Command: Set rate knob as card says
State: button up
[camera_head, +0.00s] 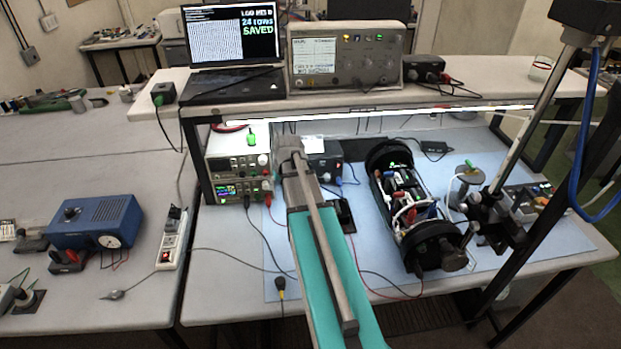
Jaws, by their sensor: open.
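A teal and grey link that appears to be part of my arm reaches from the bottom edge to the middle of the bench. No gripper fingers can be made out at its far end. A bench instrument (346,57) with a screen and several small knobs and lit buttons stands on the raised shelf. A small white card-like piece (313,142) lies by a dark box (325,161) under the shelf; no writing on it is readable. A blue box (96,222) with a round white dial (109,241) stands on the left table. I cannot tell which control is the rate knob.
A black cylinder (385,155), open along its side with wiring inside, lies on the blue mat (372,275). Two stacked instruments (232,165) stand left of my arm. A metal pole stand (535,115) rises at right. A laptop (233,45) reads "24 rows SAVED". Loose cables cross the bench.

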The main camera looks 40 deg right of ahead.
jog(key=d+r+m+t+h+p, duration=0.1)
jog(key=d+r+m, duration=0.1)
jog(key=d, duration=1.3)
jog(key=shift+d, duration=0.4)
jog(key=shift+f, duration=0.15)
jog(key=b+x, duration=1.2)
jog(key=x, duration=0.1)
jog(key=shift+w+f+b, duration=0.1)
jog(key=shift+w+b, duration=0.15)
jog(key=shift+b, duration=0.05)
grip_shut()
